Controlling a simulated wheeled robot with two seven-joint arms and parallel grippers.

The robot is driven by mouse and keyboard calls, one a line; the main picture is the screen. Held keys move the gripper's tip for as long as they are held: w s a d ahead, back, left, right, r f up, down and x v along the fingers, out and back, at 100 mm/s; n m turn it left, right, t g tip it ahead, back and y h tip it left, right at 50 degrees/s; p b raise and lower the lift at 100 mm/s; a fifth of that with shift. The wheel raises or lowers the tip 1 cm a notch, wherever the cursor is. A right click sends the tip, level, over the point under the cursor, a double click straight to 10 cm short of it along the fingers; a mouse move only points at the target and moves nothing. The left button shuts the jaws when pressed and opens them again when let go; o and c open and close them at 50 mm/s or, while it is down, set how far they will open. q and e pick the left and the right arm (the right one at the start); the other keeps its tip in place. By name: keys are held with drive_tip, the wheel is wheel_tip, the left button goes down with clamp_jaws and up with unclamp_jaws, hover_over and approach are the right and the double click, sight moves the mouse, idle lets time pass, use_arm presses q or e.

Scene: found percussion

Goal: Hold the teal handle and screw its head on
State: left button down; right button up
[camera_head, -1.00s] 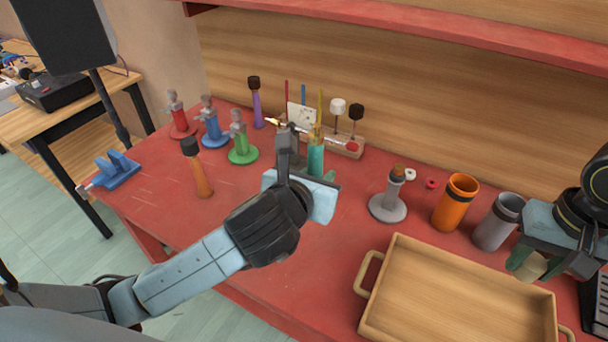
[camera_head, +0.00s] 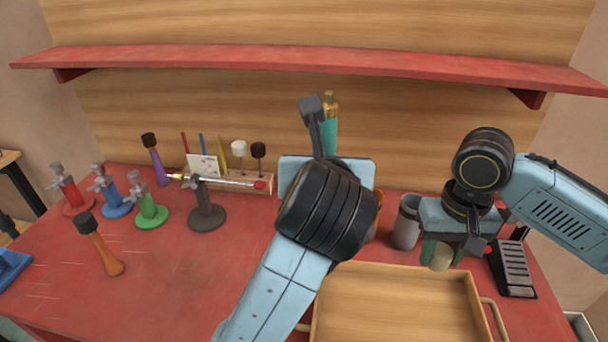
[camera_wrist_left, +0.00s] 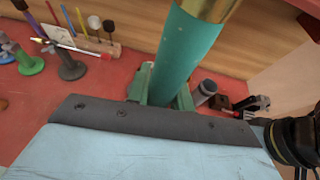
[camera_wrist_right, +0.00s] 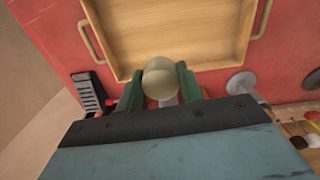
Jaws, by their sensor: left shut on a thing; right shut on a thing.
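The teal handle (camera_head: 330,137) stands upright with a brass end on top. My left gripper (camera_wrist_left: 162,92) is shut around it; in the left wrist view the handle (camera_wrist_left: 187,48) rises between the green fingers. In the head view my left wrist hides its lower part and the fingers. My right gripper (camera_head: 440,250) is shut on a rounded cream head (camera_head: 441,260), held low to the right of the handle and apart from it. The head also shows between the fingers in the right wrist view (camera_wrist_right: 160,78).
A wooden tray (camera_head: 340,268) lies in front. A grey cup (camera_head: 406,222) and a black pedal-like device (camera_head: 514,268) are at right. Clamp stands (camera_head: 150,206), a brown mallet (camera_head: 100,245) and a tool rack (camera_head: 240,181) are at left. A red shelf (camera_head: 300,59) runs above.

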idle(0.4)
drive_tip(key=w+a+r, duration=0.4)
drive_tip(key=a+r, duration=0.1)
drive_tip(key=r, duration=0.2)
wheel_tip(320, 180, up, 28)
drive_tip(key=m, duration=0.4)
hover_over(331, 92)
drive_tip(key=shift+s+r, duration=0.1)
drive_tip(key=shift+r, duration=0.1)
drive_tip(key=shift+f, duration=2.05)
